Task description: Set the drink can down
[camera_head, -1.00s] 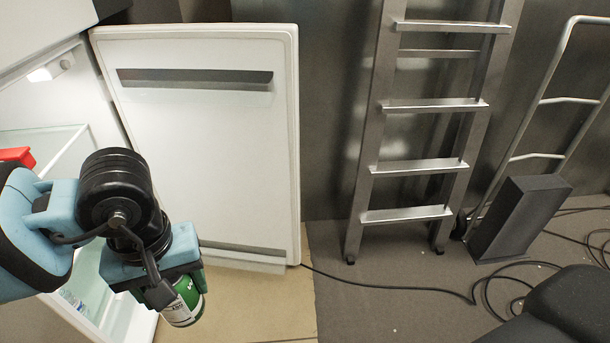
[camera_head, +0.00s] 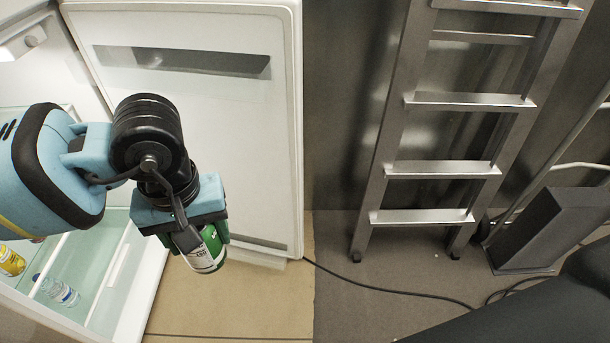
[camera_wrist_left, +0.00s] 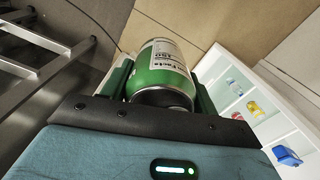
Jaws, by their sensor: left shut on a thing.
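The drink can (camera_head: 208,252) is green with a white label, and it hangs below my left gripper (camera_head: 202,232) in the head view. My left gripper is shut on the can, in front of the open fridge door and above the tan floor. The can also shows in the left wrist view (camera_wrist_left: 163,70), between the two fingers, with its dark end towards the camera. The gripper hides part of the can. My right gripper is not in view.
The open fridge (camera_head: 90,275) is at the left, with a yellow can (camera_head: 11,261) and a bottle (camera_head: 56,290) inside. Its white door (camera_head: 205,150) stands behind my gripper. A metal ladder (camera_head: 430,165), a dark box (camera_head: 552,230) and a cable (camera_head: 390,288) are to the right.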

